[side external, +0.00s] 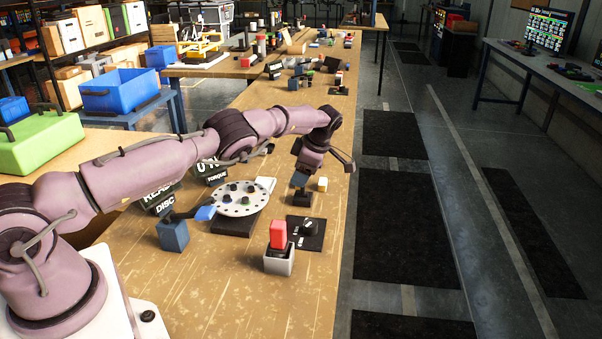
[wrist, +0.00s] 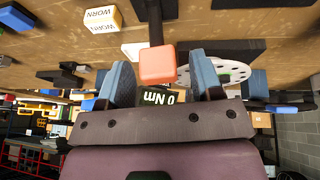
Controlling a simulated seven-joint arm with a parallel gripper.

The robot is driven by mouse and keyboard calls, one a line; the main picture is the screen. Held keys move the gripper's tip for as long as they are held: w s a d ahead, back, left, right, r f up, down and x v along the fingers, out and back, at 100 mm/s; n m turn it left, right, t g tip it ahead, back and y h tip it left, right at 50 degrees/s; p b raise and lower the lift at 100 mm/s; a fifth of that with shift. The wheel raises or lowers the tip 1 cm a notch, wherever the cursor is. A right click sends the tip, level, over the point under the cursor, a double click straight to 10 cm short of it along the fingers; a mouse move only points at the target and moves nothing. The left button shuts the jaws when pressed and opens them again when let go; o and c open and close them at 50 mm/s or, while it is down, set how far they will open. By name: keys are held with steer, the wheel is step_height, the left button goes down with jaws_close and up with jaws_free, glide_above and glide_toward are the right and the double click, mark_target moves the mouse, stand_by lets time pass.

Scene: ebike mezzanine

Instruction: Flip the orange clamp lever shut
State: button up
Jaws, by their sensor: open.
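The orange clamp lever shows in the wrist view as an orange block (wrist: 157,63) at the end of a black arm (wrist: 155,22), which stands out from the bench. My gripper (wrist: 160,78) is open, with one blue finger on either side of the orange block. There is a visible gap on both sides; the left gap looks wider. In the side external view my gripper (side external: 300,180) is low over a small black base (side external: 303,198), just behind the black switch plate. There the orange block is hidden by my gripper, and contact cannot be judged.
A white perforated disc (side external: 240,211) on a black base lies left of my gripper. A blue paddle (side external: 205,213) is beside it. A red block (side external: 278,235) in a grey holder and a black plate (side external: 313,243) stand nearer.

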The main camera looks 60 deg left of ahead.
steer(key=v, duration=0.7)
steer(key=shift+f, duration=0.1)
